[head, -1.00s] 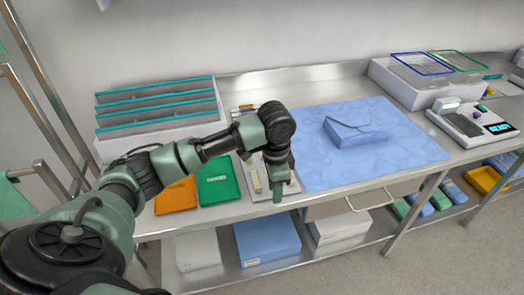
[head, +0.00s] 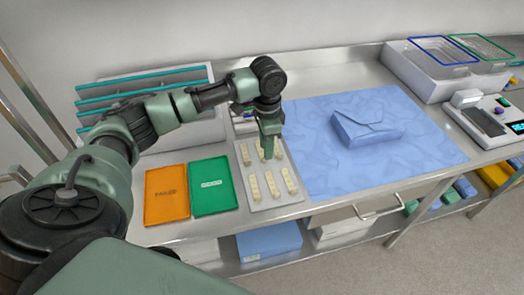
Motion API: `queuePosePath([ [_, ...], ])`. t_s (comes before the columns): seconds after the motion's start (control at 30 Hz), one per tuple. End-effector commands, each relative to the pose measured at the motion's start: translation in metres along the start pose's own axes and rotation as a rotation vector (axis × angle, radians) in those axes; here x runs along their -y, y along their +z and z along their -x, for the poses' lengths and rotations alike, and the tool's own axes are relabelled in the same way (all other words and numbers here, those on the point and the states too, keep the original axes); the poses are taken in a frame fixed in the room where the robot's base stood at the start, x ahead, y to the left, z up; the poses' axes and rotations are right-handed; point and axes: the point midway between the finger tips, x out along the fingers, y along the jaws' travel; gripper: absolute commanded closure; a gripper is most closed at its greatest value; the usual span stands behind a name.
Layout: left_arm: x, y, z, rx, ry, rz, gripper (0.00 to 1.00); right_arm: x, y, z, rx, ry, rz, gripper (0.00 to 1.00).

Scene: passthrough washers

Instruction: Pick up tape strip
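Several small cream tape strips, such as the front middle one (head: 272,184), lie in two rows on a light grey tray (head: 262,203) on the steel bench. My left gripper (head: 268,156) points down over the back row of the tray and hides part of that row. Its fingers are seen edge-on, so I cannot tell whether they are apart or whether they touch a strip. My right gripper is not in view.
A blue cloth (head: 400,170) with a folded blue pouch (head: 366,130) covers the bench to the right. A teal-edged rack (head: 110,102) stands behind my arm.

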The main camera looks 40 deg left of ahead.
Motion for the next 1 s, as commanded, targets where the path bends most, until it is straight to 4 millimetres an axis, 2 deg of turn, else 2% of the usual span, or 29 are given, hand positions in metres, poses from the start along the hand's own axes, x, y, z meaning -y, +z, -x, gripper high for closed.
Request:
queuePosePath([
  [0.07, 0.000, 0.001, -0.011, 0.005, 0.004, 0.000, 0.69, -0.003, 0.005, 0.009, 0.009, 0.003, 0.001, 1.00],
  [0.2, 0.001, 0.001, -0.031, 0.004, 0.001, 0.000, 0.69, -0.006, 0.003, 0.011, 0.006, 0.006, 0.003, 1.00],
  [0.5, 0.001, 0.001, -0.038, 0.001, 0.000, -0.001, 0.69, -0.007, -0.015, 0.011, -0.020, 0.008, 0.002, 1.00],
  [0.53, 0.001, 0.001, -0.038, 0.001, 0.000, -0.001, 0.75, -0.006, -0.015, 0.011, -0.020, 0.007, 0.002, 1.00],
  [0.6, 0.001, 0.001, -0.038, 0.001, 0.000, -0.001, 0.94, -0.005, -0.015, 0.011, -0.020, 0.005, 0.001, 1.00],
  [0.63, 0.001, 0.001, -0.038, 0.001, 0.000, -0.001, 1.00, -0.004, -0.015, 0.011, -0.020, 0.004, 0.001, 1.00],
  [1.0, 0.001, 0.001, -0.038, 0.001, 0.000, -0.001, 1.00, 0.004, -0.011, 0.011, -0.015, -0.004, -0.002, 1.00],
])
